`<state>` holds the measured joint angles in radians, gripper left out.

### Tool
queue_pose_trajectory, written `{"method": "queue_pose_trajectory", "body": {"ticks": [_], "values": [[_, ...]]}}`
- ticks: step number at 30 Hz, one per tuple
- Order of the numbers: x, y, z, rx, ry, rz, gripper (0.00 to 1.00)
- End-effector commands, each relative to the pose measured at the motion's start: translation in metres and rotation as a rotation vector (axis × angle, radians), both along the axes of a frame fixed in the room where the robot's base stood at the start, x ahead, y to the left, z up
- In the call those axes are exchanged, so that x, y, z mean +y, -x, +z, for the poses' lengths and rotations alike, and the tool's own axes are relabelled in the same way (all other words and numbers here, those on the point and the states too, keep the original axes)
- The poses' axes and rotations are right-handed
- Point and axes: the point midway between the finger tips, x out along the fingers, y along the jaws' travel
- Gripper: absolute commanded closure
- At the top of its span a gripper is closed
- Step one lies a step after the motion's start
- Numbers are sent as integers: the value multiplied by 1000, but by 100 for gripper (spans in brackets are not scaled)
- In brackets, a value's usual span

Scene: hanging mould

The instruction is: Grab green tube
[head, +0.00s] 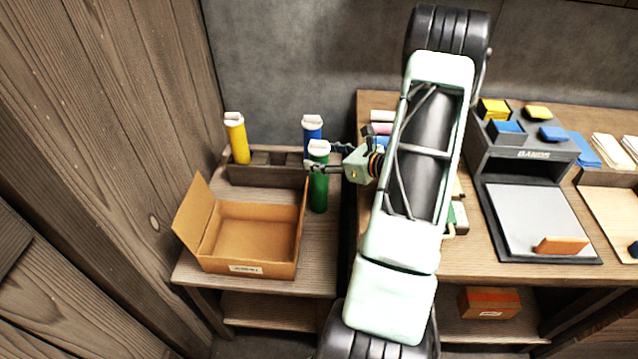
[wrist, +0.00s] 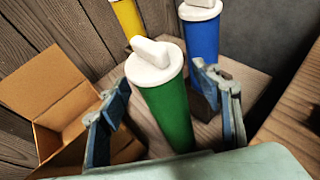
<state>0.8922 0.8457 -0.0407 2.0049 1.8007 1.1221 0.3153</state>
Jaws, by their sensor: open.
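The green tube (head: 319,188) has a white cap and stands upright on the small wooden side table, right of the cardboard box. In the wrist view the green tube (wrist: 167,105) rises between the two fingers of my gripper (wrist: 165,112). The fingers are apart, one on each side of the tube, with a visible gap on the left. In the head view my gripper (head: 322,165) is at the upper part of the tube, coming from the right. Whether the right finger touches the tube cannot be told.
A blue tube (head: 312,129) stands close behind the green one. A yellow tube (head: 238,140) stands in the wooden rack (head: 262,172) at the back left. The open cardboard box (head: 250,262) is on the left. A workbench (head: 465,262) is on the right.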

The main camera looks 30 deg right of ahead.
Motion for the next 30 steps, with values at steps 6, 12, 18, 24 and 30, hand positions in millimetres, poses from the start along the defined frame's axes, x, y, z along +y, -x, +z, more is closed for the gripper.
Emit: {"method": "queue_pose_trajectory", "body": {"ticks": [6,12,18,24,30], "values": [[4,-12,-5,-1,1,0,41],[4,-12,-5,0,1,0,51],[4,-11,-5,0,0,0,73],[3,-11,-5,0,0,0,95],[3,-11,-4,-1,1,0,100]]}}
